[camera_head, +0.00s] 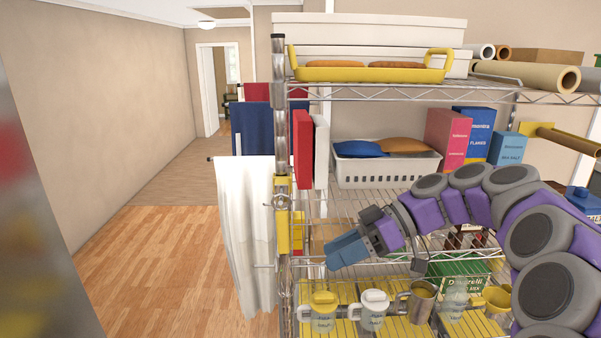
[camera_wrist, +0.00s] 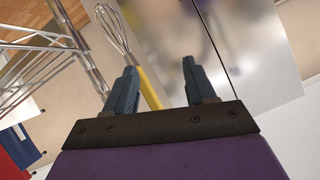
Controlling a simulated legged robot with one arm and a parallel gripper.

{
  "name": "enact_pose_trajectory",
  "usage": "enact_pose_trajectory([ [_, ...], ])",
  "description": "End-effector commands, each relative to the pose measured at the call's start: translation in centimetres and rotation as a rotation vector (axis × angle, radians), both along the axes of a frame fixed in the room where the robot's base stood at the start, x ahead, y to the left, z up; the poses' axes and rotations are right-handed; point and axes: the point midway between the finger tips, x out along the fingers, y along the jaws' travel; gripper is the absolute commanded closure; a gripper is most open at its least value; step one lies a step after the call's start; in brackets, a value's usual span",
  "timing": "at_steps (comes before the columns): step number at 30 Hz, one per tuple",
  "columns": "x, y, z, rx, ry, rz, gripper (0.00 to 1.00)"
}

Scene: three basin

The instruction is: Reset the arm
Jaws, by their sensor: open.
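My arm, purple and grey, reaches in from the right in the head view, in front of a wire shelf rack (camera_head: 430,92). My gripper (camera_head: 345,250) is at the arm's left end, above the lower shelf with the cups. In the wrist view my gripper (camera_wrist: 160,85) shows two blue-grey fingers spread apart with nothing held between them. A whisk with a yellow handle (camera_wrist: 150,88) shows beyond the fingers, nearer the left one. I cannot tell how far it is from the fingers.
Cups and mugs (camera_head: 374,308) stand on the lower shelf below my gripper. A white basket (camera_head: 385,165) and boxes (camera_head: 446,138) sit on the shelf above. A white cloth (camera_head: 245,230) hangs at the rack's left side. The wooden floor (camera_head: 150,265) to the left is clear.

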Motion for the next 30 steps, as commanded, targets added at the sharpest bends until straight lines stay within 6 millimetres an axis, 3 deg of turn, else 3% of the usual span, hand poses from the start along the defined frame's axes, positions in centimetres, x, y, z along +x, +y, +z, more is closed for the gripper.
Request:
enact_pose_trajectory([
  [1,-1.9,1.7,-2.1,-0.054,0.072,-0.006,0.45],
  [6,-7.5,4.9,-7.8,-0.267,0.309,-0.098,0.45],
  [12,-14.5,5.7,-15.4,-0.543,0.522,-0.277,0.45],
  [17,-19.9,4.2,-21.6,-0.754,0.639,-0.481,0.45],
  [24,-26.8,-0.4,-29.9,-0.997,0.728,-0.839,0.45],
  [30,-29.9,-3.1,-33.2,-1.08,0.751,-1.027,0.45],
])
